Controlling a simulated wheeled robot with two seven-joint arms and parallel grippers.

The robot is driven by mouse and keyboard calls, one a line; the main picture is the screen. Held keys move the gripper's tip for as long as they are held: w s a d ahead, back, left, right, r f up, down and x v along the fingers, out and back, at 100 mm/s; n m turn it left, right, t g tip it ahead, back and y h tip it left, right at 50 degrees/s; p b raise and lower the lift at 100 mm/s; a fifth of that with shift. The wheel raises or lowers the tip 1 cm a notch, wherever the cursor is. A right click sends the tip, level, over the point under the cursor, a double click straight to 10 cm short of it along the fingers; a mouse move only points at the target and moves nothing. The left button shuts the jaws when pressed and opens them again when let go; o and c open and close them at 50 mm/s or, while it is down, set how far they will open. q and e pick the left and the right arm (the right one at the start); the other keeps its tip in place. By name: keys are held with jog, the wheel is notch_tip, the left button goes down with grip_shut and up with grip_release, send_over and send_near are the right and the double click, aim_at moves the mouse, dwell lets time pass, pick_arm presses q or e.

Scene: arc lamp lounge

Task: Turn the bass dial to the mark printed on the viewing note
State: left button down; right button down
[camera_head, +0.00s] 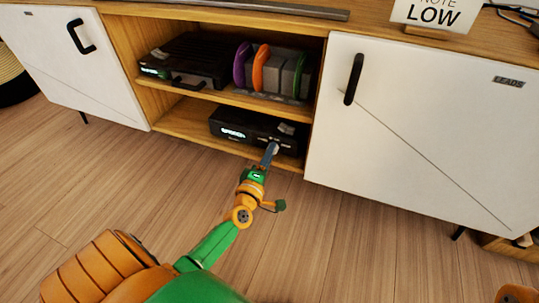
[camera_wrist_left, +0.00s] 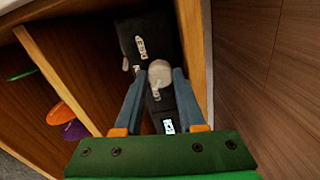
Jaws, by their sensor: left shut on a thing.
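The viewing note (camera_head: 433,14) stands on top of the cabinet and reads "NOTE" and "LOW"; its upper edge is cut off. A black audio unit (camera_head: 228,122) with a lit display sits on the lower middle shelf; it also shows in the left wrist view (camera_wrist_left: 138,25). The bass dial (camera_wrist_left: 160,70) is a pale round knob on its front. My left gripper (camera_head: 269,153) reaches into the shelf from the front and is shut on the dial, with a blue-grey finger on each side. The dial's pointer and marks are too small to read. My right gripper is out of view.
White cabinet doors with black handles flank the shelf, the right one (camera_head: 410,140) labelled "LEADS". A wooden upright stands close to my left gripper's right. The upper shelf holds a black player (camera_head: 185,62) and coloured discs (camera_head: 261,68). The wooden floor (camera_head: 370,240) is clear.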

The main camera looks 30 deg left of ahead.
pick_arm(q)
jog(key=shift+n, duration=0.6)
jog(key=c, duration=0.5)
grip_release()
